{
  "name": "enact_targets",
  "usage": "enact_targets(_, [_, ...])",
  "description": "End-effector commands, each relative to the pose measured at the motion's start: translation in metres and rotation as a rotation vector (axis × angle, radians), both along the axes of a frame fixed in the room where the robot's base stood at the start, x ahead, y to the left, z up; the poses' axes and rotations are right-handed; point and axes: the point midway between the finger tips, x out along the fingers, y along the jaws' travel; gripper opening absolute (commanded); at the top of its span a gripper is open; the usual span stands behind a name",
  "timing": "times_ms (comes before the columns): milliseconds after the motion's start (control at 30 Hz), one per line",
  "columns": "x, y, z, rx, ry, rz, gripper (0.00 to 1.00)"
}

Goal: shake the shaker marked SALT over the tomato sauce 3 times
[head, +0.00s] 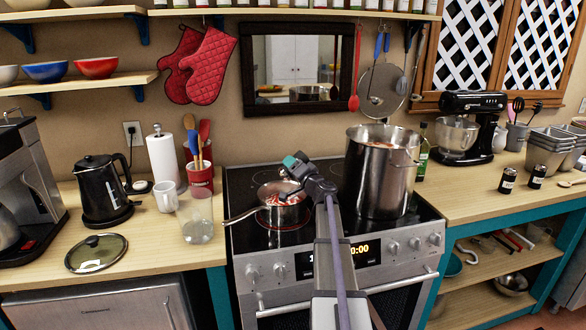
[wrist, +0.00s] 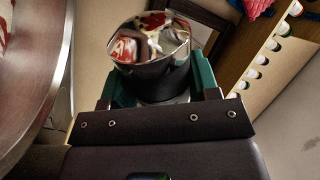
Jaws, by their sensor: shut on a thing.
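My gripper (head: 295,164) is shut on a shaker (wrist: 155,80), which sits between the green jaws in the wrist view. The shaker has a dark body and a shiny metal top with red and pale reflections. Its label cannot be read. In the head view my gripper is above the small saucepan (head: 268,219) on the left of the stove, and the held shaker is hard to make out. Red sauce with pale patches (head: 285,200) shows in the saucepan. The tall steel pot (head: 378,185), right of my gripper, also holds something reddish.
Two dark shakers with pale labels (head: 507,181) (head: 537,177) stand on the right counter. A glass jar (head: 196,222), glass lid (head: 97,253), white mug (head: 166,196) and kettle (head: 102,190) stand left of the stove. The tall pot's wall is close to my arm's right side.

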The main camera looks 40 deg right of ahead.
Motion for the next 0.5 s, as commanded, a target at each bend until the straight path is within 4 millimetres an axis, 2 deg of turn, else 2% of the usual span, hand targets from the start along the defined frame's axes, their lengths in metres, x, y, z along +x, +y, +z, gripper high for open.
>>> enact_targets(167, [0.000,0.000,0.006,0.000,0.000,0.000,0.21])
enact_targets(400, [0.000,0.000,0.060,0.001,0.000,0.000,0.21])
enact_targets(500, [0.000,0.000,0.058,0.001,0.000,0.000,0.21])
